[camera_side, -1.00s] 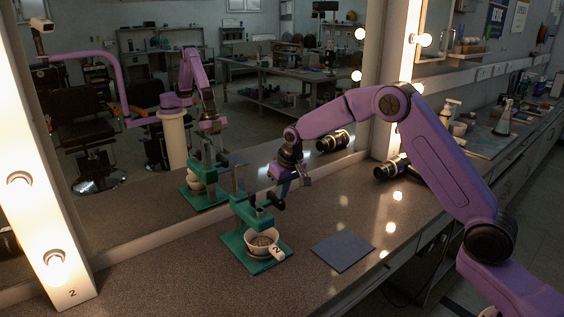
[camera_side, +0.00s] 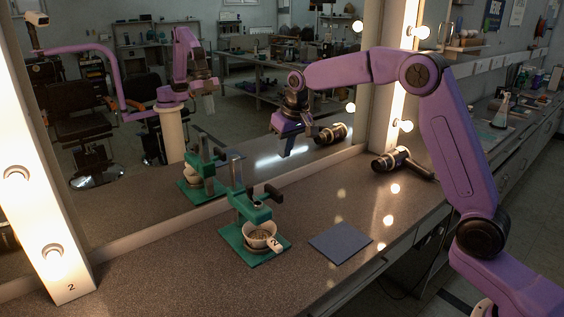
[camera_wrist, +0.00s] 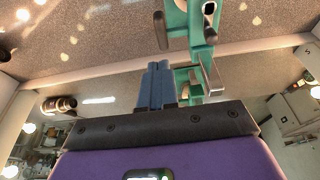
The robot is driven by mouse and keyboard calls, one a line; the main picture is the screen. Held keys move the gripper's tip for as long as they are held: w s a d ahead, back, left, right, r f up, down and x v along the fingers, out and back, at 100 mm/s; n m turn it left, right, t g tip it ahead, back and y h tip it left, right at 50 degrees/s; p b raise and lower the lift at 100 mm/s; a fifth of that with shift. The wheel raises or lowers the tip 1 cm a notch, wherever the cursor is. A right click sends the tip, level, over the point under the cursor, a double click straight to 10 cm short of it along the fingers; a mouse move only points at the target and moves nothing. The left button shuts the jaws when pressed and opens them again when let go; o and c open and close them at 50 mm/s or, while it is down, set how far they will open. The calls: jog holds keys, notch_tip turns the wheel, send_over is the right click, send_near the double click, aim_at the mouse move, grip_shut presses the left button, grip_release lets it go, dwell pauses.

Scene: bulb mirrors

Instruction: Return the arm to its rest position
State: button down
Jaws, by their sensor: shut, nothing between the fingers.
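My gripper (camera_side: 287,150) is raised above the counter, fingers pointing down, in front of the mirror and apart from everything. Its blue fingers (camera_wrist: 157,84) are together in the wrist view, with nothing between them. Below and to the left in the side view stands a green press-like stand (camera_side: 249,207) with a dark handle. It also shows at the top of the wrist view (camera_wrist: 200,30). A white cup marked 2 (camera_side: 262,236) sits on the stand's green base and has grainy contents.
A blue-grey mat (camera_side: 340,243) lies flat to the right of the stand. A black hair dryer (camera_side: 402,162) lies farther back by the mirror post. Lit bulbs line the mirror frames (camera_side: 52,252). The mirror repeats the stand and my arm. The front left counter is clear.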

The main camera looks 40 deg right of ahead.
jog(key=s+a+n+g, duration=0.1)
jog(key=s+a+n, duration=0.25)
jog(key=s, duration=0.65)
jog(key=s+a+n, duration=0.2)
jog(key=s+a, duration=0.3)
jog(key=s, duration=0.5)
jog(key=s+d+f+n, duration=0.1)
jog(key=s+d+n, duration=0.1)
jog(key=s, duration=0.6)
jog(key=s+d+f+n+g, duration=0.1)
jog(key=s+d+f+n, duration=0.1)
jog(key=s, duration=0.6)
jog(key=s+d+f+n+g, duration=0.1)
jog(key=s+d+n, duration=0.1)
jog(key=s, duration=0.6)
jog(key=shift+s+d+f+n, duration=0.15)
jog(key=shift+s+f+n, duration=0.1)
jog(key=shift+f+n, duration=0.25)
jog(key=shift+r, duration=0.15)
